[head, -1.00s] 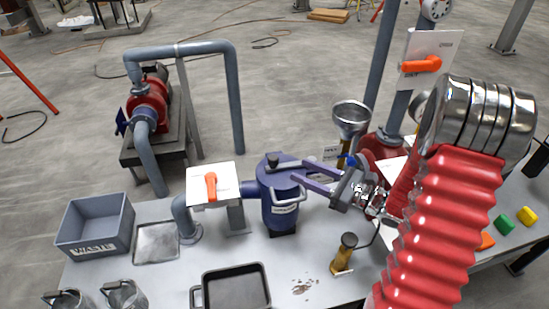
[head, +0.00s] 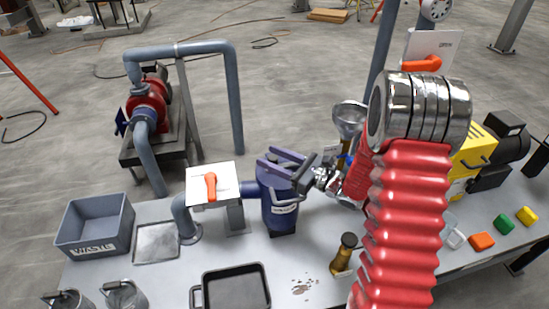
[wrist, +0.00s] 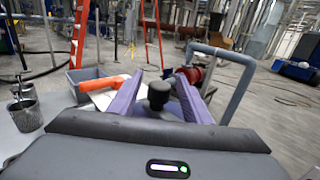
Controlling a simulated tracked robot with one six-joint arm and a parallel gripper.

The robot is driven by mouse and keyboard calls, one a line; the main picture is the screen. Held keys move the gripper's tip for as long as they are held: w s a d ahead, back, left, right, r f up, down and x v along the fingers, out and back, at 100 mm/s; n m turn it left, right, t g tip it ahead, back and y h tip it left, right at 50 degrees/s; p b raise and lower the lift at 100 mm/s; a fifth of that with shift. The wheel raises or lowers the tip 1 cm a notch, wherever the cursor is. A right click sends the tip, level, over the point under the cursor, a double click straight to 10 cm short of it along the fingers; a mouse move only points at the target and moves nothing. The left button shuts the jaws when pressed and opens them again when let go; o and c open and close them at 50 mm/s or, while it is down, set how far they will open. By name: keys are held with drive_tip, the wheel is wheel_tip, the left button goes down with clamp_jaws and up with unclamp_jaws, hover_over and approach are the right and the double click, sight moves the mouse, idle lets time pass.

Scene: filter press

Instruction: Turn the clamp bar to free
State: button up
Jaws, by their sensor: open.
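The blue filter vessel (head: 280,207) stands upright on the bench at the middle of the head view. My gripper (head: 268,158) is over its top, reaching in from the right, with its purple fingers apart. In the wrist view a dark knob (wrist: 158,95) on the vessel top stands between the open fingers of my gripper (wrist: 160,75). Gaps show beside the knob, so neither finger appears to grip it. The clamp bar itself is mostly hidden by the fingers, and I cannot tell its angle.
A white plate with an orange lever (head: 211,186) stands left of the vessel. Beyond it are a grey waste bin (head: 95,225) and a shallow metal tray (head: 156,242).

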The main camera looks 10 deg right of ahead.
clamp_jaws()
idle(0.6)
drive_tip(key=shift+d, duration=0.2)
drive_tip(key=shift+a, duration=0.1)
